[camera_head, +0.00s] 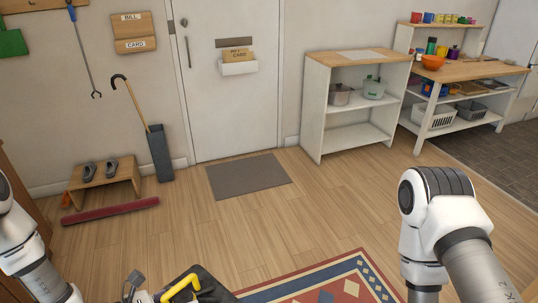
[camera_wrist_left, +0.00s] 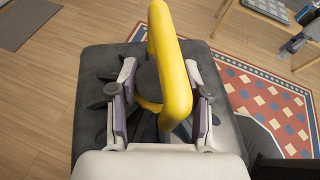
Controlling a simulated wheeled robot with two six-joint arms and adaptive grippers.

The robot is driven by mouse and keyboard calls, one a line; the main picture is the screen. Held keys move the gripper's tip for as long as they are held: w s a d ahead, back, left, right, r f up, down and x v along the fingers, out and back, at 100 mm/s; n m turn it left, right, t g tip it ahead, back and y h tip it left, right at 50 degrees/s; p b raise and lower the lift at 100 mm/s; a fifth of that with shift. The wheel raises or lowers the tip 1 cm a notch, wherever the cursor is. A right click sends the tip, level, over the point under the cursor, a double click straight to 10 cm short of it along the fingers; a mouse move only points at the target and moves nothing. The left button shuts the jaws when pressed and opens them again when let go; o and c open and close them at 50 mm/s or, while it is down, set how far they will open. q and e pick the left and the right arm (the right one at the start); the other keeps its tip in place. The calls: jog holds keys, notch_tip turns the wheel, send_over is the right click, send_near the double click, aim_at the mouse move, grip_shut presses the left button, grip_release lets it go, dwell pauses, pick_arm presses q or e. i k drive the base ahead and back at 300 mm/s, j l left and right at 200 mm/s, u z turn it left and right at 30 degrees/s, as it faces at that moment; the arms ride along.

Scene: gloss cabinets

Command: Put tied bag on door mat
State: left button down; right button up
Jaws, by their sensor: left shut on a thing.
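The tied bag (camera_head: 207,287) is dark grey with a thick yellow tie loop and shows at the bottom edge of the head view, partly cut off. In the left wrist view the bag (camera_wrist_left: 95,75) fills the middle, its yellow loop rising between the fingers. My left gripper (camera_wrist_left: 158,98) is shut on the bag at its gathered neck, below the loop. The door mat (camera_head: 248,176) is a flat grey rectangle in front of the white door, bare. It also shows at the top left of the wrist view (camera_wrist_left: 22,22).
A patterned rug (camera_head: 318,283) lies at the bottom. A small wooden bench with shoes (camera_head: 103,181), a dark red bar (camera_head: 110,211) and an umbrella stand (camera_head: 160,153) are left of the mat. A shelf unit (camera_head: 311,112) stands right. Wooden floor between rug and mat is clear.

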aim_at(247, 174)
jog(key=i+l, duration=0.1)
jog(key=i, duration=2.55)
jog(key=i+l, duration=0.15)
jog(key=i, duration=1.15)
